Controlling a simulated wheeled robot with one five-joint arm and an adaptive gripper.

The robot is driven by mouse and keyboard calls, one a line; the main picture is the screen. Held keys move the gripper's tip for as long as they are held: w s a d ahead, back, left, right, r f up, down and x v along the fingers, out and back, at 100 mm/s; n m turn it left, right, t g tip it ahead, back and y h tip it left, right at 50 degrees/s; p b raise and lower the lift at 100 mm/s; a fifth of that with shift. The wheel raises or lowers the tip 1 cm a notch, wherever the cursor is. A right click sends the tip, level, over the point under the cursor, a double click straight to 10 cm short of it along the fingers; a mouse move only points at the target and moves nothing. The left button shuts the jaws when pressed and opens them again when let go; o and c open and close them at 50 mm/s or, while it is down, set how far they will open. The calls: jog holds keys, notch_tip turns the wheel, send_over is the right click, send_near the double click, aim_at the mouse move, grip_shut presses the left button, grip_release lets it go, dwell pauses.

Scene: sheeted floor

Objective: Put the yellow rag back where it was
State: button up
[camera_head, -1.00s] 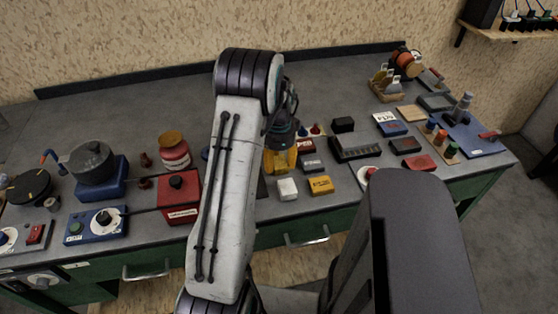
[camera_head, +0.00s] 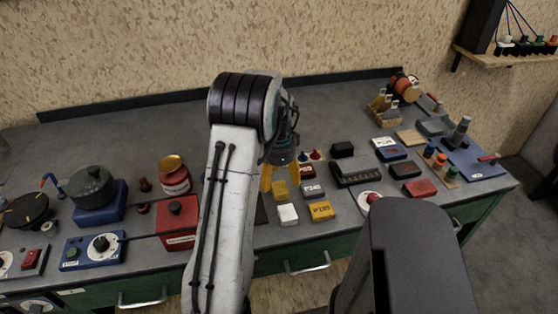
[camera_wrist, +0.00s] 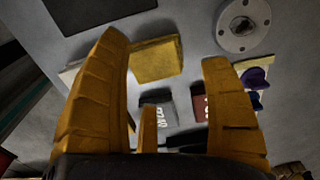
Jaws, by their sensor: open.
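The yellow rag (camera_head: 280,188) looks like a small folded yellow block on the grey bench top, behind a white block (camera_head: 288,213). In the wrist view the rag (camera_wrist: 157,60) lies beyond my fingertips, between their lines but nearer the left finger. My gripper (camera_head: 274,176) has yellow fingers and is over the bench just behind the rag. In the wrist view my gripper (camera_wrist: 165,50) is spread open, with nothing seen held between the fingers. My arm hides part of the bench left of the rag.
A grey labelled box (camera_head: 312,190), a dark red box (camera_head: 307,170) and a yellow labelled box (camera_head: 321,210) stand close right of the rag. Small pawns (camera_head: 315,155) stand behind. A red box (camera_head: 177,222) and jar (camera_head: 174,175) are left. The bench's back middle is clear.

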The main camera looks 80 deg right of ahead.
aim_at(279, 186)
notch_tip(279, 186, up, 8)
jog(key=b, duration=0.2)
jog(key=shift+r, duration=0.2)
jog(key=w+a+r+n, duration=0.3)
jog(key=w+a+n, duration=0.3)
jog(key=w, duration=0.4)
jog(key=w+a+r+n, duration=0.2)
jog(key=w+a+n, duration=0.2)
jog(key=w+a, duration=0.45)
jog(key=w+a+r+n+t+h, duration=0.1)
jog(key=w+a+n, duration=0.3)
jog(key=a, duration=0.3)
jog(key=w+a+r+n+t, duration=0.1)
jog(key=w+a+n, duration=0.25)
jog(key=a, duration=0.25)
jog(key=s+a+f+n, duration=0.1)
jog(key=s+a+n, duration=0.1)
jog(key=a+n, duration=0.5)
jog(key=s+a+f+n+t+y, duration=0.1)
jog(key=s+a+f+n, duration=0.1)
jog(key=a+n, duration=0.5)
jog(key=shift+s+a+t, duration=0.3)
jog(key=shift+s+a, duration=0.55)
jog(key=shift+a, duration=1.35)
jog(key=shift+f, duration=0.1)
